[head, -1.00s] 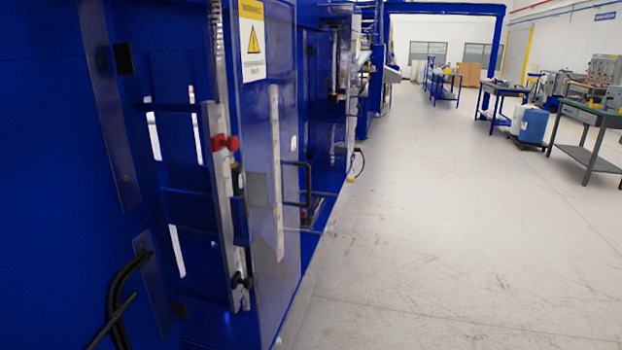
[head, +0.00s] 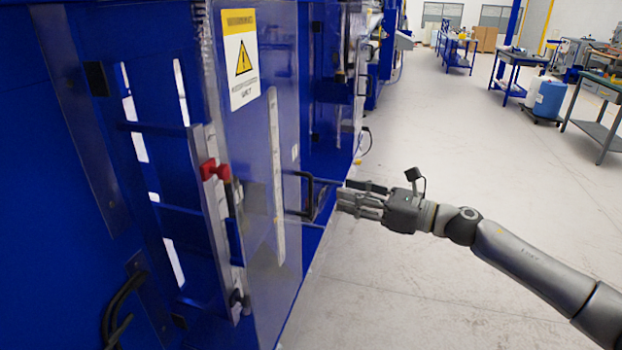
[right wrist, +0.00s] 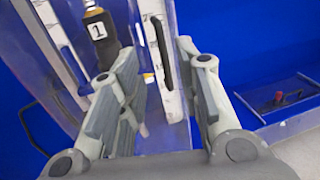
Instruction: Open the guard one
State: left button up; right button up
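The guard (head: 256,190) is a clear panel on the blue machine, with a yellow and white warning sign (head: 240,60) and a black bar handle (head: 310,182). It looks shut. My right gripper (head: 342,197) is open and empty, just right of the handle and pointing at it. In the right wrist view the gripper's fingers (right wrist: 160,62) are apart, and a black upright handle (right wrist: 161,50) shows between and beyond them. A black part with a white "1" label (right wrist: 98,30) is at upper left there. I see no contact with the handle. My left gripper is not in view.
A red knob (head: 214,170) sits on the metal post left of the guard. Black cables (head: 118,305) hang at lower left. The pale floor (head: 420,290) to the right is clear. Work tables and a blue drum (head: 549,98) stand farther back.

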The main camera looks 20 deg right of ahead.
jog(key=p, duration=0.4)
send_over(311, 214)
jog(key=shift+w, duration=0.3)
jog(key=shift+d, duration=0.1)
grip_shut()
